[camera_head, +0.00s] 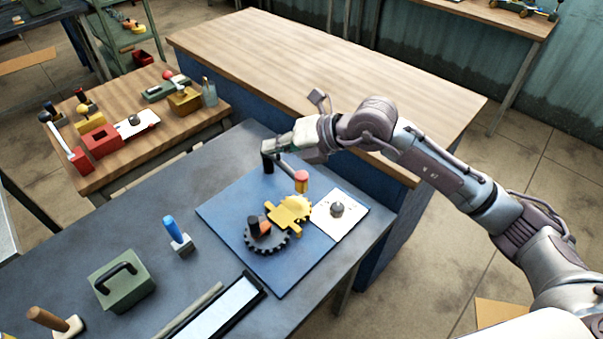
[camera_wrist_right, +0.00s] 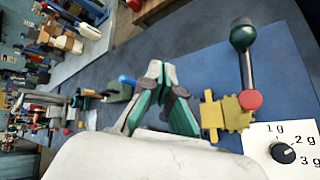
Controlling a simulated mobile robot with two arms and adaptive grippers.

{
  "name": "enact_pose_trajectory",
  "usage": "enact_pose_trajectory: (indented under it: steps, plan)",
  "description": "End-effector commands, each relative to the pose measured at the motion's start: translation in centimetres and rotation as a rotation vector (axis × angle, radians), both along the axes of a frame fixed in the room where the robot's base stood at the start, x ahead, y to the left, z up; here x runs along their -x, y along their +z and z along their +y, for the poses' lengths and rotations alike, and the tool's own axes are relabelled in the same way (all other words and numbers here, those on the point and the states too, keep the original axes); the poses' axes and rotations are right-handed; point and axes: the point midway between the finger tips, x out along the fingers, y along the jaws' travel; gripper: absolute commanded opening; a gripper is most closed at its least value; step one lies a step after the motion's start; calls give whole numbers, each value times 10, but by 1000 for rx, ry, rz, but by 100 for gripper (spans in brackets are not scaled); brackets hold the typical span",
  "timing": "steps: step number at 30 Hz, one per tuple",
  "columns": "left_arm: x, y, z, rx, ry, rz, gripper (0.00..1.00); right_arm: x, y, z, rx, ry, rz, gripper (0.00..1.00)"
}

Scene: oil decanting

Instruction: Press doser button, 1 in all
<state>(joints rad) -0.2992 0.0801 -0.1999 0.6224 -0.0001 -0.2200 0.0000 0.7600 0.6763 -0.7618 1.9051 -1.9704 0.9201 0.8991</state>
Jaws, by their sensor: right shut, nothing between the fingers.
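The doser stands on a blue board (camera_head: 235,212). It has a red button (camera_head: 302,176) on a short yellow piece, joined by a grey rod to a black post (camera_head: 267,163). The red button shows in the right wrist view (camera_wrist_right: 250,100), right of my fingers. A white plate (camera_head: 350,222) with a dark dial (camera_wrist_right: 283,153) marked 1 g, 2 g and 3 g lies beside it. My right gripper (camera_head: 268,148) hangs near the black post, apart from the red button; in its wrist view (camera_wrist_right: 158,75) the fingertips meet, empty. My left gripper is not in view.
A yellow toothed part (camera_head: 290,212) and a dark gear (camera_head: 265,240) lie on the board. Left of it stand a blue-handled tool (camera_head: 178,235) and a green box (camera_head: 122,282). A wooden-topped counter (camera_head: 330,75) is behind; its top is mostly clear.

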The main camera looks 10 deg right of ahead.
Motion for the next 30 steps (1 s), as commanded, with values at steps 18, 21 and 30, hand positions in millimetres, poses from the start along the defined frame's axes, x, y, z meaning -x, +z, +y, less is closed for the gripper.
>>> enact_pose_trajectory:
  steps: [18, 21, 30]
  plan:
    - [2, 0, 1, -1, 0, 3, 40, -32, -10, -67, 307, -152, -1, 0]
    - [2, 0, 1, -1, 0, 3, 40, -32, -10, -67, 306, -151, -1, 0]
    - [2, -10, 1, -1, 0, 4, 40, -32, -28, -67, 306, -150, 0, 0]
